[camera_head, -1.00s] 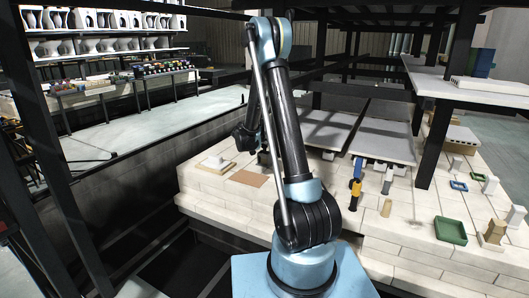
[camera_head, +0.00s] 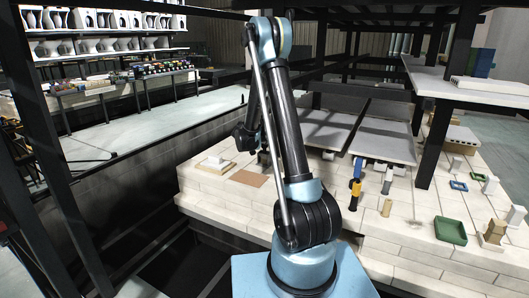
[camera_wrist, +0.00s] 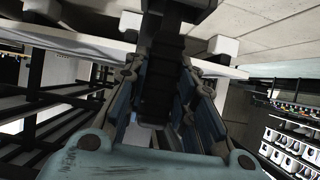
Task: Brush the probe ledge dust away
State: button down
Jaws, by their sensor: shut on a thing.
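In the wrist view my gripper (camera_wrist: 165,112) has its blue-padded fingers on either side of a dark, ribbed thing (camera_wrist: 163,78) and is shut on it. Its far end runs up out of the picture, so I cannot tell whether it is a brush. A pale ledge or slab edge (camera_wrist: 95,42) crosses behind it. In the head view my gripper is mostly hidden behind my arm, over the pale brick deck (camera_head: 225,200). I cannot make out dust or the probe ledge for certain.
A tan board (camera_head: 248,179) and a white block (camera_head: 214,162) lie left of my arm. Right of it stand a blue-and-yellow tool (camera_head: 356,190), a grey post (camera_head: 387,180) and a green tray (camera_head: 450,231). Dark posts and grey shelves (camera_head: 385,140) stand behind.

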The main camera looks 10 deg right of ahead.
jog(key=shift+r, duration=0.2)
jog(key=shift+r, duration=0.95)
jog(key=shift+r, duration=2.45)
jog(key=shift+r, duration=2.4)
